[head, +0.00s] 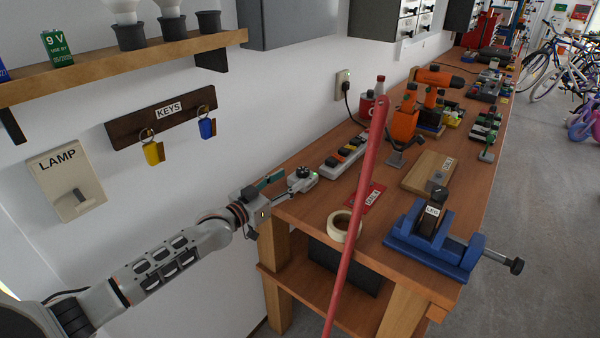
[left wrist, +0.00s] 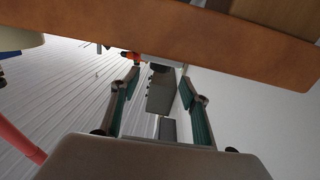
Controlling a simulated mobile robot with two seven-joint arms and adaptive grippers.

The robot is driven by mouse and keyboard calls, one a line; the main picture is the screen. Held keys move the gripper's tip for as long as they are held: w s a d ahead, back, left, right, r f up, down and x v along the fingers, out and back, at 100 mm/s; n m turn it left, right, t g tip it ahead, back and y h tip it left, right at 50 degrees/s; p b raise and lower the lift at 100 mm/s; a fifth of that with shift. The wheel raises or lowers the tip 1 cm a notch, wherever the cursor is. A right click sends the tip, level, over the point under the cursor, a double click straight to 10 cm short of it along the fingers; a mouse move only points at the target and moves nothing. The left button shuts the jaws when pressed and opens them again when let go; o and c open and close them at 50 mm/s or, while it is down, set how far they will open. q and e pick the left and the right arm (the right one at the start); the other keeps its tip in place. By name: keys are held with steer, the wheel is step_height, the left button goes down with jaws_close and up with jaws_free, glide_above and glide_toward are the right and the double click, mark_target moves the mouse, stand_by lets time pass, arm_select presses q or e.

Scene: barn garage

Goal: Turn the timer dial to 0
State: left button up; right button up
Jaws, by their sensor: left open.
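A small pale timer with a dark dial (head: 303,173) sits at the near left corner of the workbench in the head view. My left gripper (head: 281,184) is at that corner, just left of the timer, with its teal-padded fingers apart. In the left wrist view its open fingers (left wrist: 162,82) show with nothing clearly held between them. I cannot tell whether a finger touches the timer. The dial's setting is too small to read, and the dial is not clearly seen in the wrist view. My right gripper is out of view.
A power strip (head: 344,153), a tape roll (head: 338,226) and a blue vise (head: 405,240) stand on the workbench (head: 380,205). A long red bar (head: 358,200) crosses in front. A lamp switch (head: 67,182) and key rack (head: 160,128) hang on the wall.

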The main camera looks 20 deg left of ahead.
mark_target(298, 173)
arm_select(q)
steer(key=shift+x, duration=2.65)
steer(key=c, duration=1.1)
